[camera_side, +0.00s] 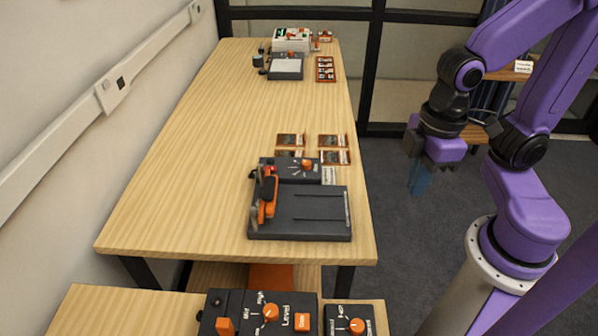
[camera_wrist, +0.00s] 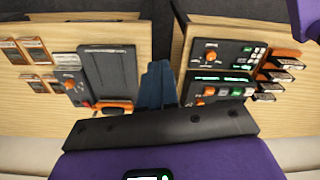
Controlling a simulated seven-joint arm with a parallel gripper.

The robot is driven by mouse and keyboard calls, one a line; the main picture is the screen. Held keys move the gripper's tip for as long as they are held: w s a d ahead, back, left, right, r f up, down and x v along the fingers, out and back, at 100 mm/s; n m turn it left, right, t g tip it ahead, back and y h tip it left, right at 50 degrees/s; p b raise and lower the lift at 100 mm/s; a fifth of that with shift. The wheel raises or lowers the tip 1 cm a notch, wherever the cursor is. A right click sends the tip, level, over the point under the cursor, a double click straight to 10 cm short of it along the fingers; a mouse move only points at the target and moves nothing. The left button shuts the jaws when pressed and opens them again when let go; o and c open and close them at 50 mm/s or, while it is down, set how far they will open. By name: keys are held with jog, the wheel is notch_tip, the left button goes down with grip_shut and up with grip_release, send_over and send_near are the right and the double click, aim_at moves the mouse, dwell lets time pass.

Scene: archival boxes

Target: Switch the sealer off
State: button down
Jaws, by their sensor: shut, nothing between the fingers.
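The likely sealer (camera_side: 300,213) is a flat dark grey machine near the front of the long wooden table, with an orange-handled lever (camera_side: 267,205) at its left. Its control box carries an orange knob (camera_side: 307,165) and a small red light (camera_side: 271,170). In the wrist view the sealer (camera_wrist: 110,72) is left of my fingers, with its knob (camera_wrist: 68,85) and red spot visible. My gripper (camera_side: 418,185) hangs right of the table over the floor, apart from everything. Its blue fingers (camera_wrist: 157,88) are shut and empty. The knob's exact setting is too small to read.
Dark control boxes with orange knobs (camera_side: 270,313) stand on a nearer table; they also show right in the wrist view (camera_wrist: 211,57). Small framed cards (camera_side: 334,157) lie behind the sealer. A white device (camera_side: 291,39) stands at the far end. The table's middle is clear.

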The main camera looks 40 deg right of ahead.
jog(key=w+a+f+m+t+y, duration=0.1)
jog(key=w+a+m, duration=0.45)
jog(key=w, duration=0.55)
jog(key=m+t, duration=0.5)
jog(key=m, duration=0.6)
send_over(274, 168)
jog(key=w+a, duration=0.1)
notch_tip(274, 168, down, 7)
jog(key=shift+w+a+r, duration=0.15)
jog(key=shift+w+a, duration=0.05)
jog(key=shift+n, duration=0.25)
jog(key=shift+s+d+f, duration=0.2)
jog(key=shift+f, duration=1.25)
jog(key=shift+s+d+f, duration=0.25)
jog(key=shift+f, duration=1.15)
jog(key=shift+s+d+f, duration=0.2)
jog(key=shift+f, duration=1.25)
jog(key=shift+f, duration=0.1)
jog(key=shift+s+f, duration=0.1)
jog(key=shift+f, duration=0.2)
